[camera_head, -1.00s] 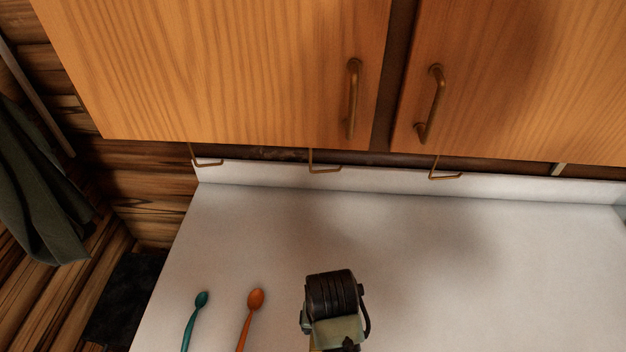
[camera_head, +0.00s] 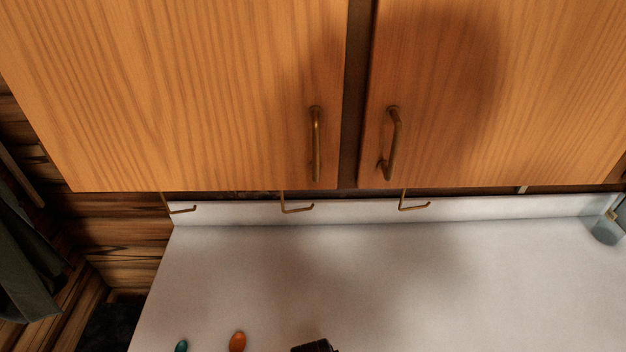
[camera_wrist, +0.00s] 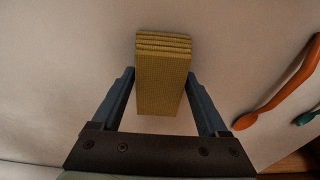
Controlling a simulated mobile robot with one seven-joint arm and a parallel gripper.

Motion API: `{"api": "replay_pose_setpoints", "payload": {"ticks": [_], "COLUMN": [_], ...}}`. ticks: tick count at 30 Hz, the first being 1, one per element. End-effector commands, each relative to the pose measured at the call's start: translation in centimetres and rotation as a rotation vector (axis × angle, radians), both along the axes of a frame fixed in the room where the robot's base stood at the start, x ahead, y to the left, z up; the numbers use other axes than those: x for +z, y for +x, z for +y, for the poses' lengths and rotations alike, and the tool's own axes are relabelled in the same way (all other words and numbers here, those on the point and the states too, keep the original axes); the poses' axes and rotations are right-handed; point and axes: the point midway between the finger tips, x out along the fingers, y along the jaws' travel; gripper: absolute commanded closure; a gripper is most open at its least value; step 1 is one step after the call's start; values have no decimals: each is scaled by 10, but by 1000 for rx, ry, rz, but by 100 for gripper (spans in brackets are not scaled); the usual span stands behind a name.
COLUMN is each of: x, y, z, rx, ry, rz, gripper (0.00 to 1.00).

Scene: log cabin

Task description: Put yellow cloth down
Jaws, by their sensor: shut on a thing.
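The yellow cloth (camera_wrist: 162,82) is a folded, ribbed block in the middle of the wrist view. My gripper (camera_wrist: 160,84) has one blue finger on each side of it and is shut on it. The white counter (camera_wrist: 70,60) shows behind the cloth; I cannot tell whether the cloth touches it. In the head view only a dark part of my arm shows at the bottom edge, and the cloth and fingers are out of that view.
An orange spoon (camera_head: 237,341) and a teal spoon (camera_head: 181,346) lie on the counter (camera_head: 300,270), left of my arm. Wooden cabinets (camera_head: 200,90) with hooks (camera_head: 298,209) beneath hang above. A glassy container (camera_head: 607,230) stands at the far right. The counter's middle is clear.

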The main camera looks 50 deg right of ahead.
Motion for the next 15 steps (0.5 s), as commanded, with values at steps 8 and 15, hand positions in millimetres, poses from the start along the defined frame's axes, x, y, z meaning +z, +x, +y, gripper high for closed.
{"api": "replay_pose_setpoints", "payload": {"ticks": [8,15], "x": [-3,-1], "y": [0,0], "z": [0,0], "rx": [0,0], "ry": [0,0], "rz": [0,0], "gripper": [0,0]}}
